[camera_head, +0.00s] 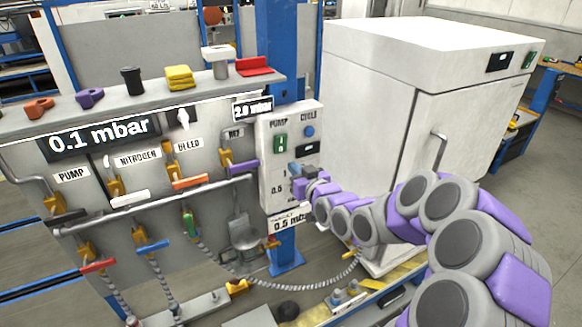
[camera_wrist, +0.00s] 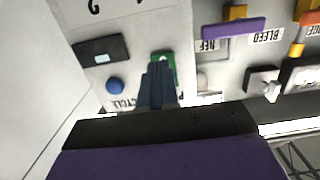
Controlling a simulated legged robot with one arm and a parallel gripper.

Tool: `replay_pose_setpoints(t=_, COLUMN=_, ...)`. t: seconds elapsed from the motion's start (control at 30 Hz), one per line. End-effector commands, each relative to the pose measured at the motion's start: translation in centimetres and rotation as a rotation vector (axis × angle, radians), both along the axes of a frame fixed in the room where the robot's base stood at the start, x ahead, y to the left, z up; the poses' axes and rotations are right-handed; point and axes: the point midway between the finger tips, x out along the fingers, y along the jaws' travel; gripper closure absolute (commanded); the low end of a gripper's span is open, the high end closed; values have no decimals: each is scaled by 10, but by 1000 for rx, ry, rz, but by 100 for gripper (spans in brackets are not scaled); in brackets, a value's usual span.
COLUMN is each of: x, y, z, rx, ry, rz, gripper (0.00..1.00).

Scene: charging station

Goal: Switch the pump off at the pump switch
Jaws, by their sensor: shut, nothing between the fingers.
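The pump switch (camera_head: 281,143) is a green rocker under the PUMP label on the white control box (camera_head: 264,165). In the wrist view, which is turned upside down, the green switch (camera_wrist: 166,58) is partly hidden behind my fingertips. My gripper (camera_head: 294,168) is shut and empty, in front of the box and just below the switch in the head view. In the wrist view, its dark blue fingers (camera_wrist: 159,68) point at the switch. I cannot tell whether they touch it.
A blue button (camera_head: 309,131) and a small black display (camera_head: 311,148) sit right of the switch. Left stands a grey valve panel (camera_head: 80,160) with coloured handles and a 0.1 mbar display (camera_head: 100,135). A large white oven-like cabinet (camera_head: 380,110) stands close on the right.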

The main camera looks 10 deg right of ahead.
Motion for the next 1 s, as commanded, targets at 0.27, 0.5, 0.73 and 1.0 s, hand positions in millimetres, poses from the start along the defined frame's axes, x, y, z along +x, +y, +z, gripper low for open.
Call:
replay_pose_setpoints(t=0.27, x=-40, y=-5, z=-6, rx=-9, ry=3, rz=-4, gripper=100)
replay_pose_setpoints(t=0.5, x=-69, y=-19, z=-12, rx=-7, ry=0, rz=-3, gripper=100)
replay_pose_setpoints(t=0.73, x=-81, y=-29, z=-13, rx=-1, ry=0, rz=-3, gripper=100)
replay_pose_setpoints(t=1.0, x=-82, y=-21, z=-13, rx=-6, ry=1, rz=0, gripper=100)
